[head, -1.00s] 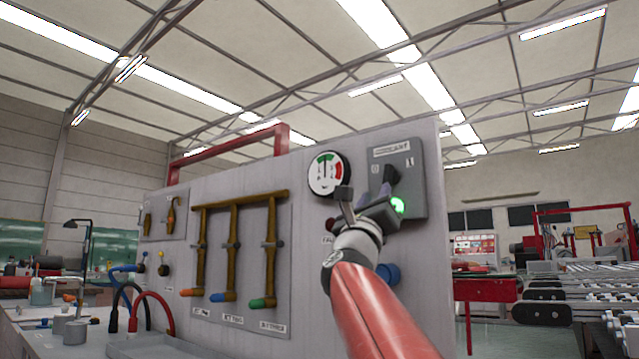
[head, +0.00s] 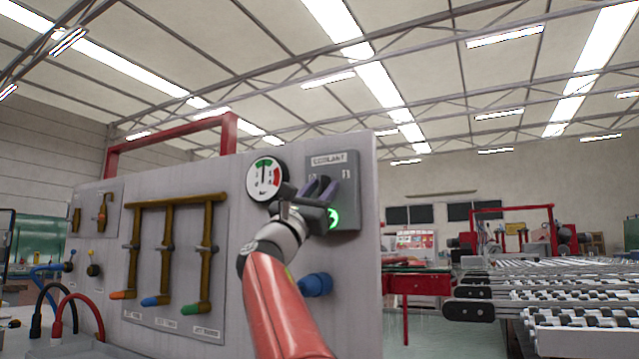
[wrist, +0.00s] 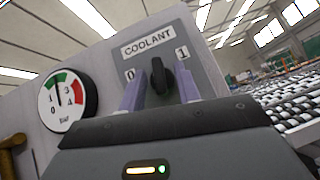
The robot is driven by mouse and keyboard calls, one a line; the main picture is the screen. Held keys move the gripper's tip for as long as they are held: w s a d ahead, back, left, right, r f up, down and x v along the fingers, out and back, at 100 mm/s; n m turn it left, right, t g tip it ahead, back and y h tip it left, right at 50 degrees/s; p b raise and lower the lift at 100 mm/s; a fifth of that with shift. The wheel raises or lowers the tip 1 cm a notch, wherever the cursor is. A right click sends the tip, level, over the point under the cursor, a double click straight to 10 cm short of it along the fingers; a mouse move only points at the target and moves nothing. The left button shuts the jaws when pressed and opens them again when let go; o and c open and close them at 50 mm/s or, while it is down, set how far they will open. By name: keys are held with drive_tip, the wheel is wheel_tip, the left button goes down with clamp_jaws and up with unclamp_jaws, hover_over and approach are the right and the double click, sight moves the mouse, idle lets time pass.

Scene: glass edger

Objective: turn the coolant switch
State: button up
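The coolant switch is a black knob (wrist: 158,76) on a grey plate (wrist: 190,45) marked COOLANT, with 0 at left and 1 at right. In the wrist view the knob stands nearly upright, between the two marks. My gripper (wrist: 160,90) is open, with one purple-grey finger on each side of the knob. A gap shows at the left finger; I cannot tell whether the right one touches. In the head view my gripper (head: 319,188) is in front of the plate (head: 347,200) and hides most of the knob.
A round pressure gauge (head: 265,179) sits left of the switch plate. A blue knob (head: 316,285) is below my gripper. Brown pipes with valve levers (head: 170,245) fill the panel's left part. A green light (head: 333,218) glows by my gripper. A roller conveyor (head: 570,290) stands right.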

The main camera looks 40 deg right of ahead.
drive_tip(key=shift+c, duration=0.3)
clamp_jaws()
drive_tip(key=shift+f+n+t+b, duration=0.1)
drive_tip(key=shift+n+t+b, duration=0.3)
drive_tip(key=shift+n+t, duration=0.25)
drive_tip(key=n+t+b, duration=0.1)
drive_tip(key=n+t, duration=0.1)
drive_tip(key=shift+s+n+y, duration=0.1)
drive_tip(key=shift+n+y, duration=0.25)
drive_tip(key=shift+y, duration=0.05)
drive_tip(key=n+t+y, duration=0.1)
drive_tip(key=n+t, duration=0.1)
drive_tip(key=n, duration=0.1)
drive_tip(key=n+t+y+b, duration=0.1)
drive_tip(key=n+t, duration=0.2)
drive_tip(key=shift+s+d+y, duration=0.1)
drive_tip(key=shift+s+y, duration=0.05)
drive_tip(key=shift+y, duration=0.15)
drive_tip(key=n+t+y, duration=0.2)
drive_tip(key=n, duration=0.1)
drive_tip(key=n+t+y, duration=0.3)
drive_tip(key=n, duration=0.1)
drive_tip(key=shift+s+r, duration=0.1)
drive_tip(key=shift+r, duration=0.1)
drive_tip(key=shift+r+n+t+y+p, duration=0.1)
drive_tip(key=shift+n+t+y+p, duration=0.6)
drive_tip(key=shift+n+y, duration=1.5)
drive_tip(key=shift+s+n, duration=0.1)
drive_tip(key=shift+n, duration=0.5)
